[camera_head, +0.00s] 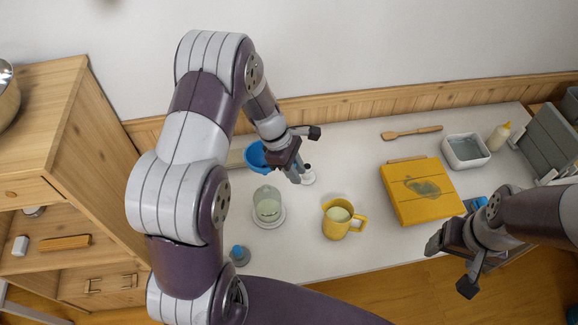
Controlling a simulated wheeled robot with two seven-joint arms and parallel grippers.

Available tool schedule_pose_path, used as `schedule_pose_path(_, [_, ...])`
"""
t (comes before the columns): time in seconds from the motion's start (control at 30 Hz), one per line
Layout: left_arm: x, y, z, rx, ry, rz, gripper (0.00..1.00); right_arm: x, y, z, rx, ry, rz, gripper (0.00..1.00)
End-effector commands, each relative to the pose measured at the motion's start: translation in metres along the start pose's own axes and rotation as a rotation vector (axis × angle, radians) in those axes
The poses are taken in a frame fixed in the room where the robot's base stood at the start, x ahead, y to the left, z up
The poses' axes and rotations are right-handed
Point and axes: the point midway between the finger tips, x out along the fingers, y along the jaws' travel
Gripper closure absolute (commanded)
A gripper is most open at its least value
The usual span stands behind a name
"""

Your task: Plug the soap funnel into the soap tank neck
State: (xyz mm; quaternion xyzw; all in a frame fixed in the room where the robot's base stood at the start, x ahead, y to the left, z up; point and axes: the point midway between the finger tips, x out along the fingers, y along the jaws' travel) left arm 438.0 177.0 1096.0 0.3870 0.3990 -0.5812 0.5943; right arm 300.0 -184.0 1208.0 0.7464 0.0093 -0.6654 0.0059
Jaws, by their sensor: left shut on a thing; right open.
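My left gripper (294,172) is shut over the back middle of the table, its fingers pointing down. A blue, bowl-shaped piece (255,155), which looks like the soap funnel, shows just left of the gripper. The arm partly covers it, and the contact with the fingers is hidden. A clear jar (268,205) with pale green contents, perhaps the soap tank, stands upright on a white round base, in front and to the left of the gripper. Its neck is not clear. My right gripper (452,262) is open and empty near the front right edge.
A yellow jug (341,217) with pale contents stands right of the jar. A small white round item (307,178) is beside the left fingertips. Further right are a yellow board (420,190), a wooden spatula (412,132), a white tub (465,151) and a bottle (498,136).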

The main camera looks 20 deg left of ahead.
Motion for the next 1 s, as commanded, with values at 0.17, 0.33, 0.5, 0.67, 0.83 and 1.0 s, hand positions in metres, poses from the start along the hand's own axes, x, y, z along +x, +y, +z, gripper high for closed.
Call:
schedule_pose_path(0.17, [0.000,0.000,0.000,-0.001,0.000,0.001,1.00,0.000,0.000,0.000,0.000,0.000,0.000,0.26])
schedule_pose_path(0.33, [-0.001,0.000,0.000,-0.001,0.001,0.001,1.00,-0.004,0.000,0.000,0.000,0.000,0.000,0.26])
schedule_pose_path(0.5, [0.008,0.000,-0.004,-0.001,0.001,0.001,1.00,0.004,0.000,0.001,0.000,0.000,0.000,0.26])
schedule_pose_path(0.67, [0.018,0.000,-0.008,-0.001,0.001,0.000,1.00,0.012,0.000,0.002,0.000,0.000,0.000,0.26])
schedule_pose_path(0.83, [0.029,0.000,-0.013,-0.001,0.001,0.000,1.00,0.020,0.000,0.003,0.000,0.000,0.000,0.26])
schedule_pose_path(1.0, [0.040,0.000,-0.017,-0.002,0.000,0.001,1.00,0.029,0.000,0.004,0.000,0.000,0.000,0.26])
